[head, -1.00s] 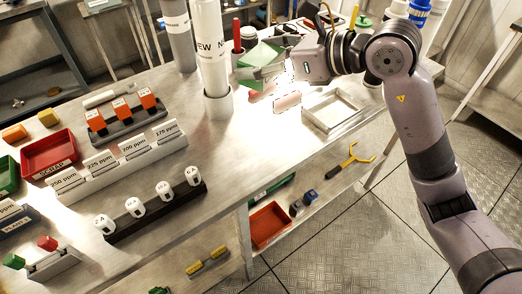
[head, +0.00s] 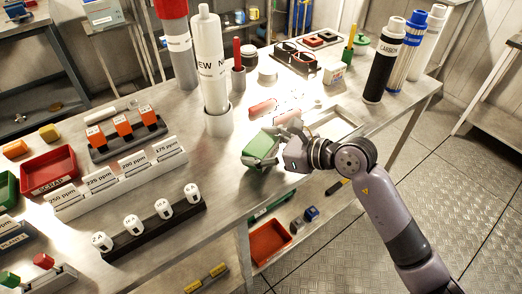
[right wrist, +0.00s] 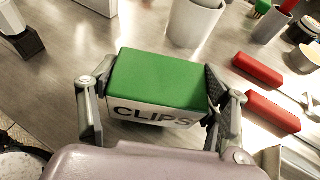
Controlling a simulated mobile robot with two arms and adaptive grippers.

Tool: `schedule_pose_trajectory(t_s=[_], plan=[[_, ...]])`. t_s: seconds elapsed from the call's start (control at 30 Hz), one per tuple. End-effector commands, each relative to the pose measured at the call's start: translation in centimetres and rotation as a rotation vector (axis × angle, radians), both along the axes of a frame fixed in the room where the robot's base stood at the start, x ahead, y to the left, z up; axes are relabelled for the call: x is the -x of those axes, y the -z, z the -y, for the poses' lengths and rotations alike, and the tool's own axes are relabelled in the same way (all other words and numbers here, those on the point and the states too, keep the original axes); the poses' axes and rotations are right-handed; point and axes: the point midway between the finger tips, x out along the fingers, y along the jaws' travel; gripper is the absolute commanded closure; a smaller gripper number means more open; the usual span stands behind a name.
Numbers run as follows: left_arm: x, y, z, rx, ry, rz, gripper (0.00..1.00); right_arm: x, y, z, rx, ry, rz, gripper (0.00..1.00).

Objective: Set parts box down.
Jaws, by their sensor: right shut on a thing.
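The parts box (head: 261,147) is a small green box near the front edge of the bench in the head view. In the right wrist view the box (right wrist: 160,78) shows its green top and a white front label reading "CLIPS". My right gripper (head: 279,147) is shut on it, with one finger against each short side, as the right wrist view shows. The box looks roughly level and low over the bench; I cannot tell whether its underside touches. My left gripper is not in view.
A white upright tube marked "NEW" (head: 209,75) stands in a white cup (head: 219,122) left of the box. Bare bench top (head: 222,160) is free left of the box.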

Motion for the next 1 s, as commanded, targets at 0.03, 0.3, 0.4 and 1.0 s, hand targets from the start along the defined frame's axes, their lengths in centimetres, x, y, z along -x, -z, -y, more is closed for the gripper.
schedule_pose_trajectory(t_s=[0.03,0.3,0.4,1.0], plan=[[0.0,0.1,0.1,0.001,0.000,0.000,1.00,0.0,0.7,0.0,-0.003,0.001,-0.001,0.62],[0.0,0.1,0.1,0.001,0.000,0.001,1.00,0.0,1.4,0.0,-0.001,0.000,0.003,0.62],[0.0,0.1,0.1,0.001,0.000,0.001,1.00,0.0,1.5,0.0,-0.001,0.000,0.003,0.62],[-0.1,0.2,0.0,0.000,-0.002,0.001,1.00,0.0,1.7,0.0,0.000,0.001,0.002,0.09]])
